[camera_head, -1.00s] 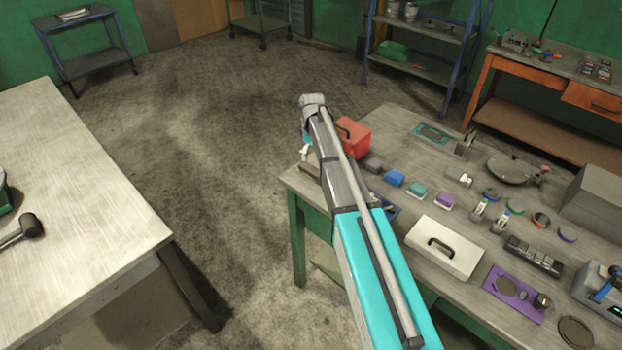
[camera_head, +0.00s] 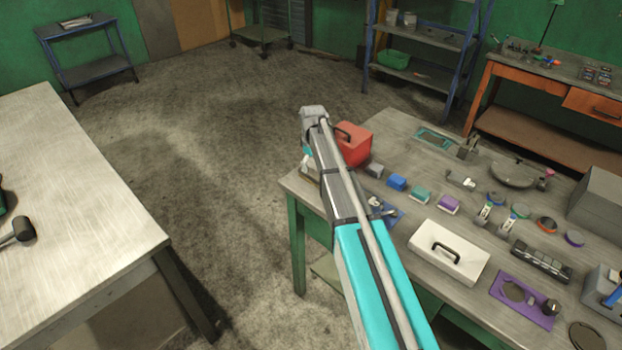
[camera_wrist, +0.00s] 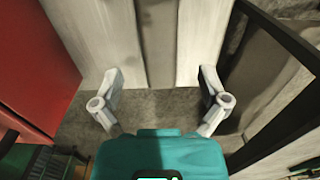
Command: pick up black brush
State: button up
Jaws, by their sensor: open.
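A small black-grey block (camera_head: 374,170), the likely black brush, is first in a row of coloured blocks on the right-hand workbench, just right of the red box (camera_head: 354,146). Its details are too small to make out. My gripper (camera_head: 307,160) is at the bench's far left corner, left of the red box, mostly hidden by my arm. In the wrist view my gripper (camera_wrist: 160,107) is open with nothing between its fingers. The red box (camera_wrist: 35,65) fills the left there. I cannot make out the brush in that view.
Blue (camera_head: 397,182), teal (camera_head: 421,193) and purple (camera_head: 448,205) blocks continue the row. A white case (camera_head: 448,255) with a black handle lies nearer. A dark-edged object (camera_wrist: 270,85) is close right of my gripper. Open floor lies left of the bench.

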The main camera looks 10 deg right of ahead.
aim_at(313, 173)
jog(key=shift+f+b, duration=2.55)
jog(key=shift+f, duration=0.05)
jog(key=shift+c, duration=0.2)
jog(key=c, duration=1.3)
jog(key=shift+o, duration=0.2)
jog(key=shift+r, duration=0.2)
notch_tip(313, 173, up, 2)
jog(key=p, duration=0.2)
jog(key=shift+r+p, duration=0.1)
jog(key=shift+p, duration=0.2)
jog(key=s+d+r+p, duration=0.3)
jog(key=s+r+p, duration=0.7)
jog(key=s, duration=0.3)
jog(key=shift+s+r, duration=0.2)
jog(key=shift+s, duration=0.15)
jog(key=shift+d, duration=0.1)
